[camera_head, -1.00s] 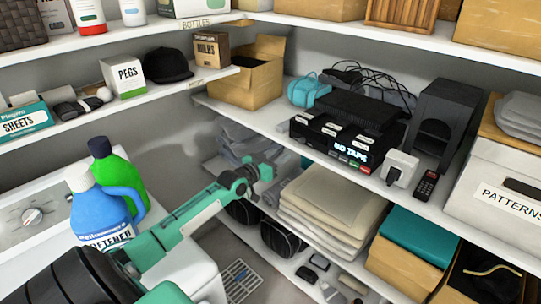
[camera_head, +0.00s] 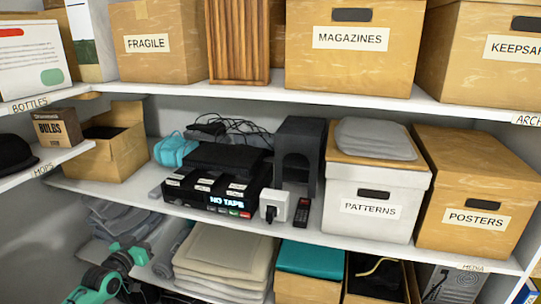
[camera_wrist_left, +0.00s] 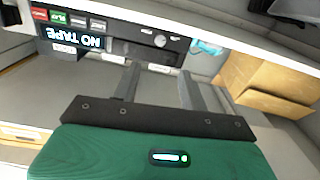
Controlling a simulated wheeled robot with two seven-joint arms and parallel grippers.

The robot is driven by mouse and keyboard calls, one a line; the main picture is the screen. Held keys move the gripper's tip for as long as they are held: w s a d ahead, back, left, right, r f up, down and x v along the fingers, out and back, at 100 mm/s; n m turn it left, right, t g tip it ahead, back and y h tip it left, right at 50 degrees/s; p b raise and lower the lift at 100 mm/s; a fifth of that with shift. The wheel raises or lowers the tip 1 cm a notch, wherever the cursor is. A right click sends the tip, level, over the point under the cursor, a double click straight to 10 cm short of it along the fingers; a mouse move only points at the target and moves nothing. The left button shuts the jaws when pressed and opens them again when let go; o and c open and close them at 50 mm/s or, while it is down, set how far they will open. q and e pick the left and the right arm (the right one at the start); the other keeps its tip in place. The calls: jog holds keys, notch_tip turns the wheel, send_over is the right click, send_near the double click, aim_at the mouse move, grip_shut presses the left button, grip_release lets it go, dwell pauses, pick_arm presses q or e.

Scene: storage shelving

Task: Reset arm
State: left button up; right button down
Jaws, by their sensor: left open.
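My left gripper (camera_head: 137,256) shows at the lower left of the head view, at the end of my green and black arm. It is in front of the lower shelf, near the folded grey clothes (camera_head: 122,219). In the left wrist view my left gripper (camera_wrist_left: 160,84) has its two dark fingers apart, with nothing held between them. The black tape player (camera_wrist_left: 105,38) with its lit "NO TAPE" display shows beyond the fingers, upside down. My right gripper is in neither view.
The tape player (camera_head: 212,196), a white plug adapter (camera_head: 276,205), a remote (camera_head: 301,212) and the patterns box (camera_head: 372,195) stand on the middle shelf. Folded blankets (camera_head: 225,252) lie below. An open carton (camera_head: 105,148) stands at left.

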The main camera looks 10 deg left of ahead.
pick_arm(q)
jog(key=s+d+f+m+g+h, duration=0.1)
jog(key=s+d+f+g, duration=0.3)
jog(key=s+d+f, duration=0.5)
jog(key=s+d+f+m+g+h, duration=0.15)
jog(key=s+d+f+g, duration=0.4)
jog(key=d, duration=0.65)
jog(key=s+d+g+y, duration=0.2)
jog(key=s+d, duration=0.1)
jog(key=s, duration=0.9)
jog(key=s+d+g+y, duration=0.2)
jog(key=s+d+g, duration=0.1)
jog(key=s, duration=0.9)
notch_tip(320, 180, down, 30)
jog(key=g, duration=0.1)
jog(key=s+a+f, duration=0.1)
jog(key=s+f, duration=0.8)
jog(key=f, duration=0.1)
jog(key=s+a+f+g, duration=0.1)
jog(key=s+a+f, duration=0.1)
jog(key=s+f, duration=0.8)
jog(key=shift+a+f+b, duration=0.3)
jog(key=shift+f+b, duration=0.15)
jog(key=shift+f, duration=0.2)
jog(key=shift+g, duration=0.25)
